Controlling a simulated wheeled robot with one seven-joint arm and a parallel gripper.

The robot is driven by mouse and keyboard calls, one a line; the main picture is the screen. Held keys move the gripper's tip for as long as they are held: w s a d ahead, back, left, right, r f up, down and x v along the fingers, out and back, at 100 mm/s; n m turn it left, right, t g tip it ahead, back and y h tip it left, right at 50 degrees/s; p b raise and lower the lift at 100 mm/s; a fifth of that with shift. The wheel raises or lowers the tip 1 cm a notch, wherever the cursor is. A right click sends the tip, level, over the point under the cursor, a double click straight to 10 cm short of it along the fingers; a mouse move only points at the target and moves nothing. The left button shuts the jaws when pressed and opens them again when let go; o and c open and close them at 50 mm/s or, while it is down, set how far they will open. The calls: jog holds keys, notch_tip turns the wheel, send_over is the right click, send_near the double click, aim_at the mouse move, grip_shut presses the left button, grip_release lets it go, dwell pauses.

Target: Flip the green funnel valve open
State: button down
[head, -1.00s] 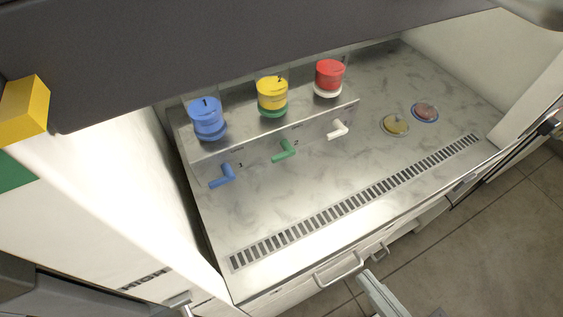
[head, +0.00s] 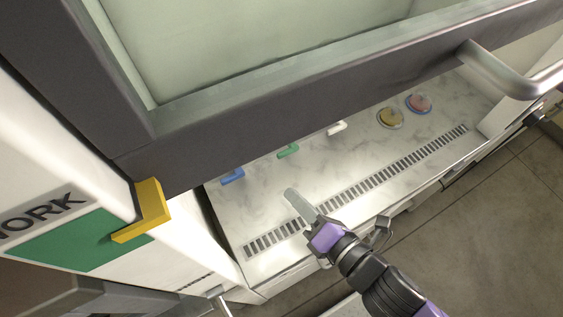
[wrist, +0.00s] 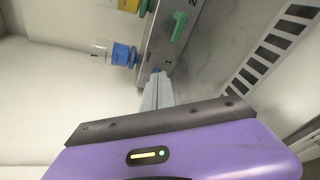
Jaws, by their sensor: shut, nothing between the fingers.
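The green funnel valve (head: 288,150) is a small lever handle on the front of the metal funnel stand, beside the blue and white ones. In the wrist view the green handle (wrist: 180,26) is above and right of my fingertips, apart from them, by the number 2. The funnel over the green valve is hidden in the head view.
The dark sash frame (head: 300,95) hangs across the bench and hides the funnels in the head view. The blue valve (head: 232,176) and white valve (head: 336,127) flank the green one. A slotted grille runs along the front.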

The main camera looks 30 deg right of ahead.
aim_at(284, 175)
jog(key=n, duration=0.2)
jog(key=w+d+f+n+h, duration=0.1)
jog(key=n, duration=0.1)
jog(key=d+f+n, duration=0.1)
jog(key=n, duration=0.2)
jog(key=shift+w+d+f+g+h, duration=0.2)
jog(key=shift+w+g+h, duration=0.1)
jog(key=shift+g, duration=0.1)
jog(key=n, duration=0.3)
jog(key=shift+s+d+f+h, duration=0.1)
jog(key=shift+d+f+h, duration=0.2)
jog(key=shift+d+f, duration=0.05)
jog(key=p+x, duration=0.1)
jog(key=x, duration=0.9)
jog(key=shift+f, duration=0.15)
